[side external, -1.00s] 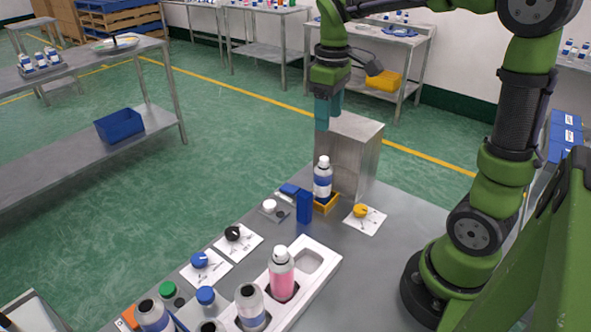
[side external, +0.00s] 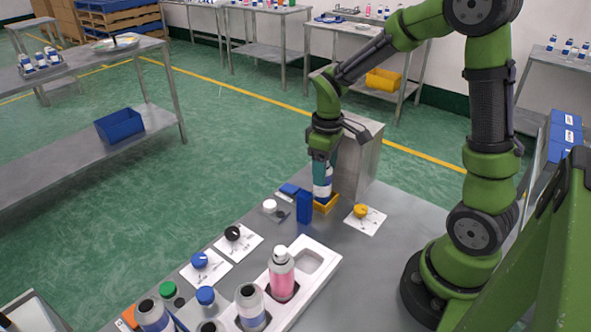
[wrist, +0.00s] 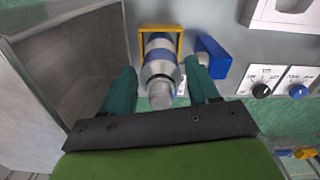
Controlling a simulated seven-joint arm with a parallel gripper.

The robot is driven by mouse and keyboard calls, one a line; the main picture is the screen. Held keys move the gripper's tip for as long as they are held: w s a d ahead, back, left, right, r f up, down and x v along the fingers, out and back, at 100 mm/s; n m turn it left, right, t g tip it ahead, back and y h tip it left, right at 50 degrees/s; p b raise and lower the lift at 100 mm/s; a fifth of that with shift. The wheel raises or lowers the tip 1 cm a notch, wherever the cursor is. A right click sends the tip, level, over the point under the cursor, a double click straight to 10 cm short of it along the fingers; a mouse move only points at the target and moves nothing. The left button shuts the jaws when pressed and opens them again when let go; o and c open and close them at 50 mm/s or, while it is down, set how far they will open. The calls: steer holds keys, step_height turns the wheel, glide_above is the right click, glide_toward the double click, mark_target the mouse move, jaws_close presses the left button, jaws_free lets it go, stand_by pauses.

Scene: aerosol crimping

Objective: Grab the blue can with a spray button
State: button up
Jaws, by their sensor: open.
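The can with a blue band and a white spray button (side external: 322,190) stands upright in a yellow holder (side external: 330,206) beside the metal box. My gripper (side external: 322,176) has come down over the can's top from above. In the wrist view, the can (wrist: 160,66) lies between the two teal fingers of my gripper (wrist: 161,76), which are apart. One finger is on each side of the can, with a visible gap on the left; contact on the right is hard to tell. In the side view, the fingers hide the can's upper part.
A blue block (side external: 304,206) stands close to the left of the holder. A metal box (side external: 361,160) rises just behind it. A yellow knob on a card (side external: 361,211) is to the right. A white tray (side external: 322,262) with a pink can (side external: 282,276) is nearer the front.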

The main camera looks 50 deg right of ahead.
steer(key=shift+f, duration=1.3)
steer(key=c, duration=0.9)
